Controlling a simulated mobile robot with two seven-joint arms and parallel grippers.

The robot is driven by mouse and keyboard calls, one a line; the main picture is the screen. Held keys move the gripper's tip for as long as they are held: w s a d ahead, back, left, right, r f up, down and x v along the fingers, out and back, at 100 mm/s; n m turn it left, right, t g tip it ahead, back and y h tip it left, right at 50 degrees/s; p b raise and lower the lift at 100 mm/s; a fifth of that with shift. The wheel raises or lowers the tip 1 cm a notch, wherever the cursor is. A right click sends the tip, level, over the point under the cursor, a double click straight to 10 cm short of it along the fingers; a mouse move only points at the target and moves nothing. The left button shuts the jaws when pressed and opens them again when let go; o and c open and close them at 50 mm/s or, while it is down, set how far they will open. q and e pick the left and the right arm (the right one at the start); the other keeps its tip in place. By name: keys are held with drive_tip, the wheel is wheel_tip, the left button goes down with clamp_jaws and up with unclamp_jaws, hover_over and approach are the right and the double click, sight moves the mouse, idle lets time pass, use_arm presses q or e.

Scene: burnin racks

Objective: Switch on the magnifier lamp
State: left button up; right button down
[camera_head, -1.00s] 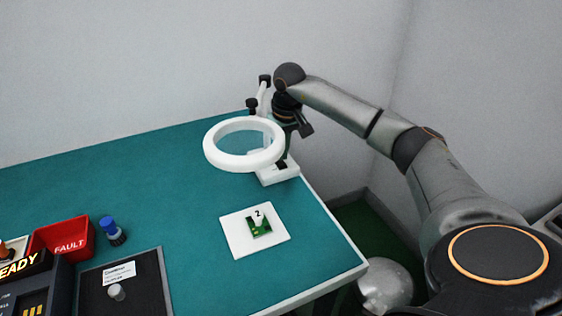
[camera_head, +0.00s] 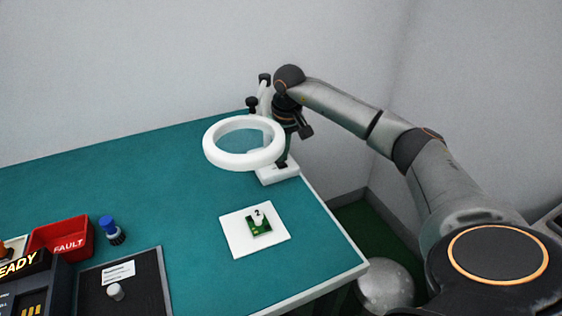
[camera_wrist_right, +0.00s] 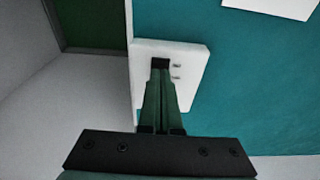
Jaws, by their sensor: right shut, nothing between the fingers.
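The magnifier lamp has a white ring head (camera_head: 244,144) around a clear lens, over the back right of the table. Its white base (camera_head: 278,174) sits at the table's right edge and also shows in the wrist view (camera_wrist_right: 193,62). My right gripper (camera_head: 284,162) points down at the base, behind the ring. In the wrist view its shut fingers (camera_wrist_right: 161,75) end at a small black part (camera_wrist_right: 160,63) on the base, with nothing held. I cannot tell whether they touch it. The ring is plain white; whether it is lit is unclear. My left gripper is out of view.
A white pad (camera_head: 237,241) with a green circuit board (camera_head: 258,226) lies in front of the lamp. A red FAULT bin (camera_head: 62,241), a blue-capped bottle (camera_head: 111,231) and a dark mat (camera_head: 146,283) are at the left. Walls stand behind and right.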

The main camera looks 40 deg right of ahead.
sight(283, 164)
drive_tip(key=shift+f, duration=0.55)
wheel_tip(283, 164, up, 7)
drive_tip(key=p, duration=0.5)
drive_tip(key=shift+r+p, duration=0.1)
drive_tip(key=shift+p, duration=0.3)
drive_tip(key=shift+s, duration=0.1)
idle(0.5)
